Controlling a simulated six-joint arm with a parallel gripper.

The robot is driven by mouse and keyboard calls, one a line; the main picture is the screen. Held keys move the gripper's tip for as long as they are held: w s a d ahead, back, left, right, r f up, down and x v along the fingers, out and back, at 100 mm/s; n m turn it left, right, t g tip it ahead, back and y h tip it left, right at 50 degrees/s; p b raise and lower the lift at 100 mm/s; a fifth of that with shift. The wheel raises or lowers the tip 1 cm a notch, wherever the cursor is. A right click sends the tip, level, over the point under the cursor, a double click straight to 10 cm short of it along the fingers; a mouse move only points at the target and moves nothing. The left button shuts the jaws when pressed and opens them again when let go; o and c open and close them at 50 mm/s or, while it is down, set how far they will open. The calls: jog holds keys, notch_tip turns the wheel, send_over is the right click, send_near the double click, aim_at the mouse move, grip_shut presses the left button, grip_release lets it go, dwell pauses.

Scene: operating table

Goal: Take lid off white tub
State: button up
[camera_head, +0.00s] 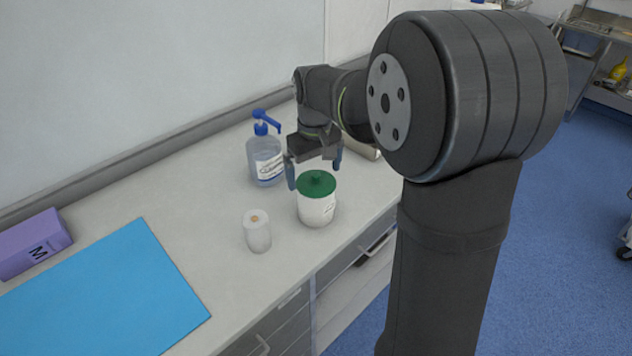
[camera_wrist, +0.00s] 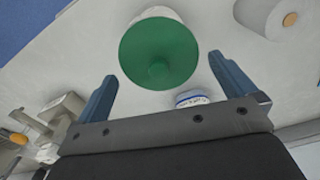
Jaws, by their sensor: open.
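The white tub (camera_head: 317,210) stands upright on the counter with its green lid (camera_head: 316,183) on top. The lid has a small knob in its middle. My gripper (camera_head: 315,178) is open above and just behind the tub, with its fingers pointing down. In the wrist view the green lid (camera_wrist: 158,54) shows just beyond the fingertips of my open gripper (camera_wrist: 165,82), with the knob roughly midway between them. Nothing is between the fingers. The white tub (camera_wrist: 158,13) is mostly hidden under the lid in that view.
A clear pump bottle (camera_head: 265,160) with a blue top stands behind-left of the tub. A white roll (camera_head: 257,232) stands to its front left. A blue mat (camera_head: 110,290) and a purple box (camera_head: 32,245) lie farther left. The counter's front edge is close on the right.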

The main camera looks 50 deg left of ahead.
jog(key=shift+f, duration=0.35)
jog(key=c, duration=0.8)
jog(key=shift+r, duration=0.15)
notch_tip(320, 180, up, 4)
jog(key=shift+r, duration=0.1)
jog(key=w+d+r, duration=0.5)
jog(key=d+r, duration=0.1)
jog(key=d, duration=0.4)
jog(key=w+f, duration=0.5)
jog(key=w, duration=0.4)
jog(key=w+f, duration=0.5)
jog(key=w, duration=0.3)
send_over(364, 176)
notch_tip(364, 176, down, 7)
jog(key=shift+r, duration=0.1)
jog(key=shift+f, duration=2)
